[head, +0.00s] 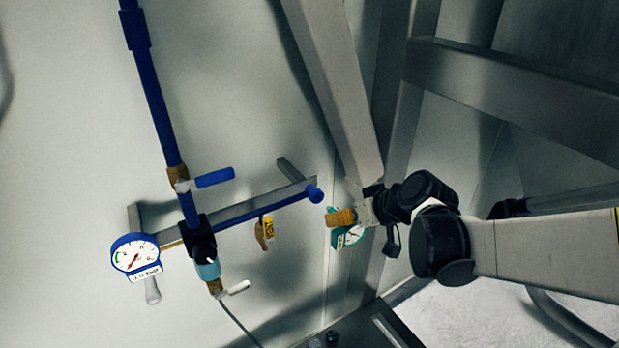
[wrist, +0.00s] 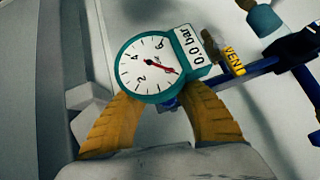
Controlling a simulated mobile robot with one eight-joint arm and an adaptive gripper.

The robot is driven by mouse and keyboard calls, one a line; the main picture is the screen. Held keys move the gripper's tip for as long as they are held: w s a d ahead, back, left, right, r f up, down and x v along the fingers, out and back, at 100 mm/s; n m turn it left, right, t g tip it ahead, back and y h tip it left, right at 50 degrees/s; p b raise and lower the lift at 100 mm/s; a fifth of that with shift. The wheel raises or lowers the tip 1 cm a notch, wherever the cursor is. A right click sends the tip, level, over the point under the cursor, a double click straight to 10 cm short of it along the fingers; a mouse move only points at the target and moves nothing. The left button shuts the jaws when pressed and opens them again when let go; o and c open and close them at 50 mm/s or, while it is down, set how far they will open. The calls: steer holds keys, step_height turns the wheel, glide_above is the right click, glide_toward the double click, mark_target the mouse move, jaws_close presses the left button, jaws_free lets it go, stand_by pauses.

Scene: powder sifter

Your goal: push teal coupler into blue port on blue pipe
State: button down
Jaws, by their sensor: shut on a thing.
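The teal coupler carries a round teal gauge with a white dial (head: 349,236), which also shows large in the wrist view (wrist: 150,64), marked 0.0 bar. My gripper (head: 337,217) is shut on the coupler; its tan fingers (wrist: 160,98) hide the gripped part. The blue pipe (head: 262,212) runs up to the right and ends in a round blue port (head: 314,194). My gripper and the coupler are just right of and below the port, with a small gap in the head view. In the wrist view the gauge partly hides the pipe's end.
A blue gauge (head: 134,252), a black valve block (head: 200,240) and a yellow vent tag (head: 267,227) are along the pipe's left and middle. A grey bracket bar (head: 262,200) runs beside the pipe. Steel frame beams (head: 338,85) stand close behind my gripper.

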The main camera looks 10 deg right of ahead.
steer(key=shift+w+a+b, duration=0.1)
steer(key=shift+w+a, duration=0.15)
steer(key=shift+w, duration=0.5)
steer(key=shift+w+a+b, duration=0.1)
steer(key=shift+w+a, duration=0.1)
steer(key=shift+w, duration=0.5)
steer(key=shift+w+a+b, duration=0.1)
steer(key=shift+w+a, duration=0.15)
steer(key=shift+w, duration=0.5)
steer(key=shift+w, duration=0.2)
steer(key=c, duration=1.2)
jaws_free()
steer(key=shift+o, duration=0.2)
steer(key=shift+s, duration=0.1)
steer(key=v, duration=1.1)
steer(key=shift+s+r, duration=0.15)
steer(key=shift+s, duration=0.05)
steer(key=s+a+f+h+b, duration=0.1)
steer(key=s+f+b, duration=0.3)
steer(key=f+b, duration=0.7)
steer(key=s+a+f+m+h+b, duration=0.1)
steer(key=s+f+b, duration=0.4)
steer(key=f+b, duration=0.6)
steer(key=s+a+f+m+g+h+b, duration=0.1)
steer(key=s+f+b, duration=0.3)
steer(key=f+b, duration=0.7)
step_height(320, 180, down, 5)
steer(key=shift+s+a+f+h, duration=0.2)
steer(key=shift+s+h, duration=0.15)
steer(key=shift+h, duration=0.25)
